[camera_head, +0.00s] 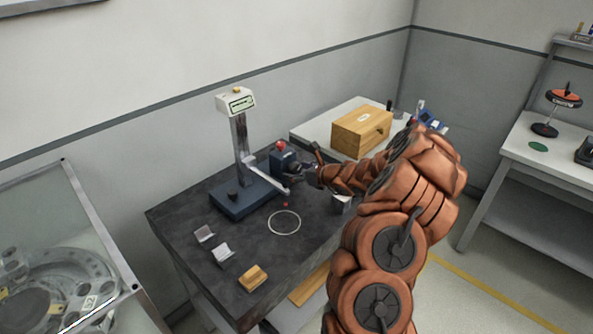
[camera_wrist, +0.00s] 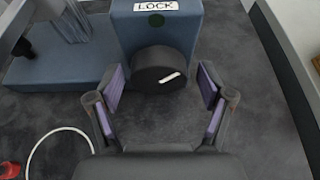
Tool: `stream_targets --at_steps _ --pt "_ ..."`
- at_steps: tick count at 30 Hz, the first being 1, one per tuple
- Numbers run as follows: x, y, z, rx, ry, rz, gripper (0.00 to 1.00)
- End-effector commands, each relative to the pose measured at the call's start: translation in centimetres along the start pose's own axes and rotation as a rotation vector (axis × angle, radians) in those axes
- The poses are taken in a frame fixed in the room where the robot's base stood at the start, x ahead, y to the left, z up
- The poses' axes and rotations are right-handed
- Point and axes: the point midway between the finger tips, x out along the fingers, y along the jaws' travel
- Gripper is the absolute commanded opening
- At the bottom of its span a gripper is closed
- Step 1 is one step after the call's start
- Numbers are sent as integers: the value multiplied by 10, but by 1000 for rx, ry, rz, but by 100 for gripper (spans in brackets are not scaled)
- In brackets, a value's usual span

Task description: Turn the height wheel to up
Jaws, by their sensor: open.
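A dark round wheel (camera_wrist: 150,72) with a white pointer mark sits on the front of a blue block (camera_wrist: 183,30) in the wrist view. The block carries a LOCK label (camera_wrist: 156,6) and a dark green dot. The mark slants up to the right. No "up" marking is readable. My gripper (camera_wrist: 161,82) is open, its purple-padded fingers on either side of the wheel with gaps showing, holding nothing. In the head view, the blue block (camera_head: 280,160) with a red ball on top stands beside the gauge stand (camera_head: 241,140), and my gripper (camera_head: 303,173) is at its right; the wheel is hidden there.
The dark bench (camera_head: 190,262) holds a white ring (camera_head: 284,222), two small bright stands (camera_head: 222,252) and a wooden block (camera_head: 253,278). A wooden box (camera_head: 360,130) stands on a white table behind. The gauge's blue base (camera_wrist: 60,75) lies close left of the wheel.

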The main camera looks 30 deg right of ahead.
Motion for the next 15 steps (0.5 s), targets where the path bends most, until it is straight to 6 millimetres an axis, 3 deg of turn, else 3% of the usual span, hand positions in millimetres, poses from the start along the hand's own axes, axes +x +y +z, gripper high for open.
stream_targets --at_steps 10,15 --pt "4 1 0 0 0 1 79" --pt "4 1 0 0 1 2 64"
